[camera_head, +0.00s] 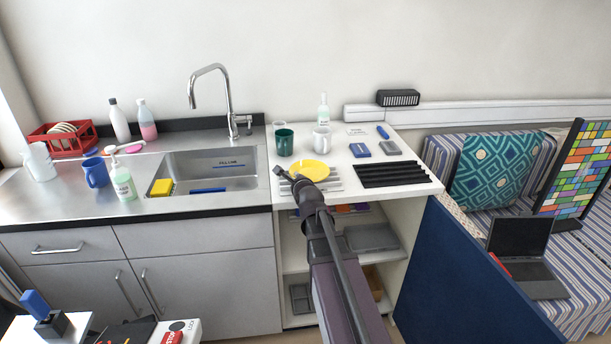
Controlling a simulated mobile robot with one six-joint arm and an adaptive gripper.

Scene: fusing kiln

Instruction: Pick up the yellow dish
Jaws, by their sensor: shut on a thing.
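The yellow dish (314,168) is at the left part of the white counter to the right of the sink, above a white ribbed rack (330,185). My gripper (283,175) is at the dish's left edge and is shut on it. My wrist and arm cover the front of the dish and part of the rack. I cannot tell whether the dish touches the rack or is held just above it.
A green cup (284,143) and a white mug (322,139) stand close behind the dish. A black ribbed rack (392,173) lies to the right. The sink (215,168) is to the left. Blue and grey blocks (360,150) sit farther back.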

